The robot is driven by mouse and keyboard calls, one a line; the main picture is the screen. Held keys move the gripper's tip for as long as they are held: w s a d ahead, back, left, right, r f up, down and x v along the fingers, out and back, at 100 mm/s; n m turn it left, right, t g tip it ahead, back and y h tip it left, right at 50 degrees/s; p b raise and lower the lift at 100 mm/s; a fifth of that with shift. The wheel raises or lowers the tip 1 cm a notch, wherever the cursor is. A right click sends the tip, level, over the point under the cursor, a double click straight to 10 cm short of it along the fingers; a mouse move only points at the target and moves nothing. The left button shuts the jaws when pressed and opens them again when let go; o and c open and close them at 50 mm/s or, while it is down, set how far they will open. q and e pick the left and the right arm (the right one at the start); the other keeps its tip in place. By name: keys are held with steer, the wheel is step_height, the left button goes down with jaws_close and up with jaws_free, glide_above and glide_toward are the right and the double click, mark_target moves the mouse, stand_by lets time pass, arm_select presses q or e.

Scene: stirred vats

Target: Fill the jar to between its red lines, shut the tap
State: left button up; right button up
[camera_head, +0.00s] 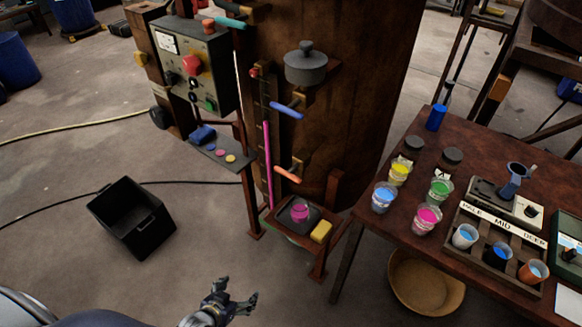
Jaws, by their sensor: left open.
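A small jar (300,212) with magenta in it stands on a dark pad on the low shelf (282,226) at the foot of the brown vat. Its red lines are too small to make out. Above it is a tap with an orange handle (288,174). A tap with a blue handle (287,110) sits higher on the vat. I see no clear stream, and cannot tell whether either tap is open. My left gripper (244,301) is open and empty, low in front of the shelf and apart from the jar. My right gripper is not in view.
A yellow sponge (321,232) lies right of the jar. A black bin (132,218) stands on the floor at left. The control box (194,65) is left of the vat (350,120). The right table (385,165) holds several cups of colour. Floor is clear around my gripper.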

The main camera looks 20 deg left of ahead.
arm_select(q)
steer(key=w+d+r+t+h+p, duration=0.1)
steer(key=w+r+t, duration=0.1)
steer(key=w+r, duration=0.45)
steer(key=w+d+r+t+h+p, duration=0.1)
steer(key=w+r+t, duration=0.15)
steer(key=r, duration=0.75)
steer(key=t+h, duration=0.3)
glide_toward(290, 171)
steer(key=x, duration=0.3)
steer(key=p+x, duration=0.1)
steer(key=x, duration=0.3)
steer(key=p+x, duration=0.1)
steer(key=x, duration=0.2)
steer(key=shift+w+f, duration=0.25)
steer(key=shift+f, duration=0.1)
steer(key=shift+a, duration=0.1)
steer(key=shift+c, duration=0.2)
steer(key=c, duration=0.9)
steer(key=shift+c, duration=0.2)
